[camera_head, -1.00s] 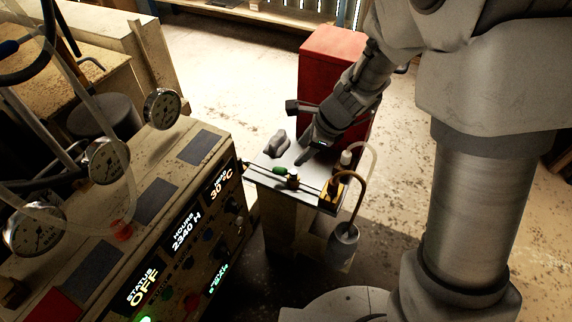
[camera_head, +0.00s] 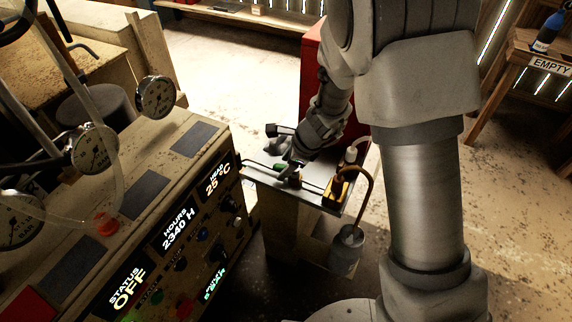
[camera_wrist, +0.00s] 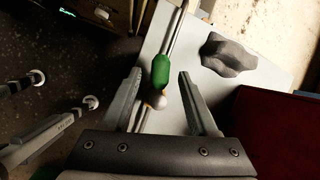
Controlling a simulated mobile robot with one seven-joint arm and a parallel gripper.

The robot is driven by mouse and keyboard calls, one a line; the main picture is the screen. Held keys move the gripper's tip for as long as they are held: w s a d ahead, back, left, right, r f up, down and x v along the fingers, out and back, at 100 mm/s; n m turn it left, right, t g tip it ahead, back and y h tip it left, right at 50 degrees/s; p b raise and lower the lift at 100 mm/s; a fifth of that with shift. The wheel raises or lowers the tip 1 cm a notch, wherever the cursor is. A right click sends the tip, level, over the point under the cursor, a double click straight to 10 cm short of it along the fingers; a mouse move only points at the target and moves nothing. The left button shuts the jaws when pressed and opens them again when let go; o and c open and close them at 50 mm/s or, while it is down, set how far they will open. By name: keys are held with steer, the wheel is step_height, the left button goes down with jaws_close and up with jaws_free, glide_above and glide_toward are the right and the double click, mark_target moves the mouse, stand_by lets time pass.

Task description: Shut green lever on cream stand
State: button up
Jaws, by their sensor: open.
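The green lever (camera_wrist: 161,71) lies along a metal pipe on top of the cream stand (camera_wrist: 258,86), in line with the pipe in the wrist view. A round brass-coloured joint (camera_wrist: 156,100) sits at its near end. My gripper (camera_wrist: 158,76) is open, with one finger on each side of the lever and a gap on both sides. In the head view my gripper (camera_head: 292,163) is low over the stand top and the green lever (camera_head: 280,167) shows just left of it, partly covered.
A dark lobed knob (camera_wrist: 228,54) stands on the stand top beside the lever. A red cabinet (camera_head: 312,75) is behind the stand. The control panel (camera_head: 180,235) with gauges is close on the left. A yellow fitting with a hose (camera_head: 338,188) is at the right end.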

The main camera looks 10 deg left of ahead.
jaws_close()
steer(key=shift+n, duration=0.3)
steer(key=n, duration=0.1)
steer(key=n+g, duration=0.1)
steer(key=n, duration=0.1)
steer(key=s+n+g+p, duration=0.1)
steer(key=shift+d+r+y, duration=0.1)
steer(key=shift+d+y, duration=0.15)
steer(key=shift+y, duration=0.05)
steer(key=n, duration=0.1)
steer(key=n+g+p, duration=0.1)
steer(key=n, duration=0.2)
steer(key=shift+s+d+g+p, duration=0.25)
steer(key=shift+g+p, duration=0.05)
steer(key=shift+p, duration=0.05)
steer(key=n, duration=0.1)
steer(key=n+g+p, duration=0.1)
steer(key=n, duration=0.1)
steer(key=shift+s+d+h+p, duration=0.2)
steer(key=shift+d+h+p, duration=0.1)
steer(key=shift+h, duration=0.1)
steer(key=shift+s+d+n+g+h+p, duration=0.15)
steer(key=shift+n+g+p, duration=0.2)
steer(key=shift+n, duration=0.45)
steer(key=shift+w+d+n+g+h+p, duration=0.1)
steer(key=shift+d+n+g+h+p, duration=0.2)
steer(key=shift+n, duration=0.5)
steer(key=shift+s+a, duration=0.1)
steer(key=shift+a, duration=0.05)
jaws_free()
